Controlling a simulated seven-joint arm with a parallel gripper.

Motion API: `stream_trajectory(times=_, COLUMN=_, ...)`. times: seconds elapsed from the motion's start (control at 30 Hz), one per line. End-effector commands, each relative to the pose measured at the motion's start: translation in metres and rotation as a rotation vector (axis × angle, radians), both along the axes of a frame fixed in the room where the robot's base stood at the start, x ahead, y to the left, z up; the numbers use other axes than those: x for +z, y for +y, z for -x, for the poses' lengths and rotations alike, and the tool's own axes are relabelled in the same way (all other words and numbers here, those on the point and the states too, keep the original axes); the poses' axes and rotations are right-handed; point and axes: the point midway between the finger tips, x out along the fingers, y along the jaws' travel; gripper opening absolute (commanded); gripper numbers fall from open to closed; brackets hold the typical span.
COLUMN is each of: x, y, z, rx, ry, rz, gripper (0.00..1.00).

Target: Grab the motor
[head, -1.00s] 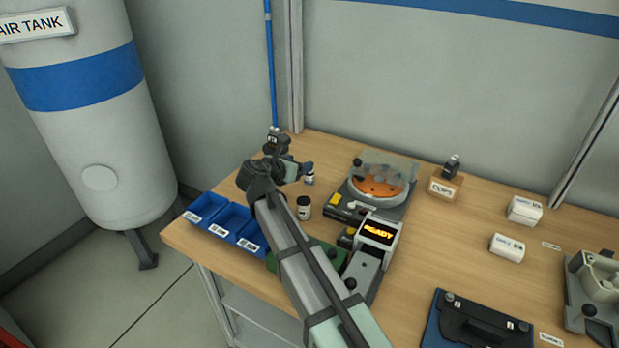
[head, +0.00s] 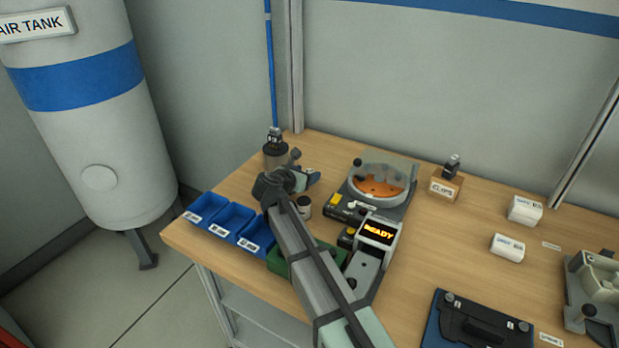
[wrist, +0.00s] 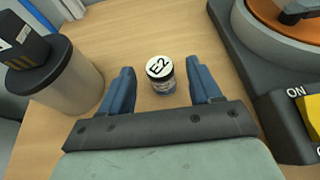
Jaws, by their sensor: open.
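No part is plainly labelled as a motor. In the wrist view a small jar with a white lid marked E2 (wrist: 162,78) stands upright between the fingers of my gripper (wrist: 162,73), which are open and apart from it. In the head view my gripper (head: 312,176) is low over the back left of the bench and hides most of that jar. A small dark block with yellow stripes (wrist: 24,52) sits on a dark-lidded grey canister (wrist: 72,88) left of my gripper. The block (head: 275,135) and canister (head: 275,157) also show in the head view.
A turntable unit with an orange disc (head: 378,187) stands close right of my gripper. Another jar (head: 304,207), blue bins (head: 232,218) and a READY display (head: 379,231) are nearby. A CLIPS box (head: 445,188) and white boxes (head: 525,210) stand farther right.

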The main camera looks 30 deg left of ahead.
Motion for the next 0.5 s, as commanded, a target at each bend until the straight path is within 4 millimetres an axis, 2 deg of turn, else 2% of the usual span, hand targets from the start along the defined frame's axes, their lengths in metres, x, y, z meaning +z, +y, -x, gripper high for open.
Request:
stream_trajectory(times=0.17, x=0.0001, y=-0.0002, z=0.0000, rx=0.000, ry=0.000, rz=0.000, gripper=0.63)
stream_trajectory(times=0.5, x=0.0003, y=-0.0003, z=0.0001, rx=0.000, ry=0.000, rz=0.000, gripper=0.31)
